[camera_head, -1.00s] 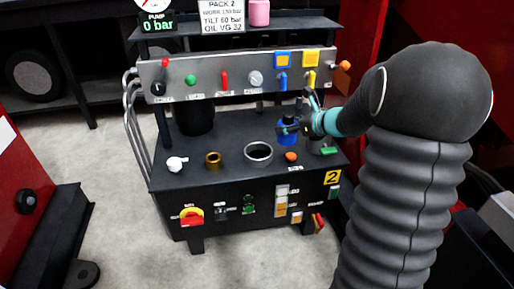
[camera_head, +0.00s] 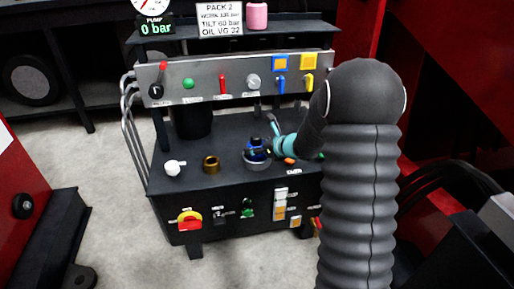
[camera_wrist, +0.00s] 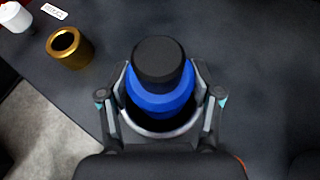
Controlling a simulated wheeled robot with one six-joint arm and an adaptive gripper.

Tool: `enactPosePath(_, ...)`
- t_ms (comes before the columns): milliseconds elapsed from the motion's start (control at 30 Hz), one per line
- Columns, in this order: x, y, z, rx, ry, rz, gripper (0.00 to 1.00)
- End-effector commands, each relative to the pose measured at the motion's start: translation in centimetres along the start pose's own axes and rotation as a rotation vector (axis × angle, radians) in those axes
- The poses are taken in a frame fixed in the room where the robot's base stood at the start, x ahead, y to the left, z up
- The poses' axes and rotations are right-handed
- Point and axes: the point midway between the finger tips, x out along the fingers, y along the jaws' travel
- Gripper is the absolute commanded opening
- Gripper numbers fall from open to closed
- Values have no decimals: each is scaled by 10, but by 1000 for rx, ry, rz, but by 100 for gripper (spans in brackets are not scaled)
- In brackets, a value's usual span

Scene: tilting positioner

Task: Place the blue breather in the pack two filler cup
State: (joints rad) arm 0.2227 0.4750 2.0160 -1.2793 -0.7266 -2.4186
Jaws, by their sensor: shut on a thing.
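The blue breather (camera_wrist: 160,90) has a black top and is held between the two fingers of my gripper (camera_wrist: 160,98) in the wrist view. It is over the silver-rimmed filler cup (camera_wrist: 160,133), whose dark inside shows around its lower part. In the head view the breather (camera_head: 256,146) shows at the filler cup (camera_head: 257,164) on the pack's dark deck, with my gripper (camera_head: 262,146) reaching in from the right. I cannot tell how deep the breather sits in the cup.
A brass ring (camera_head: 211,164) and a white cap (camera_head: 174,167) stand left of the cup on the deck. An orange knob (camera_head: 289,160) is close to the right. The valve panel (camera_head: 235,78) with levers rises behind.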

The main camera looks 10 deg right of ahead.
Motion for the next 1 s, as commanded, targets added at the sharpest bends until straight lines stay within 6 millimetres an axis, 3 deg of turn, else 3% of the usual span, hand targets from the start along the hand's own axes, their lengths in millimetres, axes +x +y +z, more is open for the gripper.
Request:
enactPosePath(467,2,0,-5,-1,-1,-1,20)
enactPosePath(500,2,0,-4,-1,0,-1,74)
enactPosePath(567,2,0,-4,-1,0,-1,89)
enactPosePath(1000,-1,0,1,-1,0,-1,89)
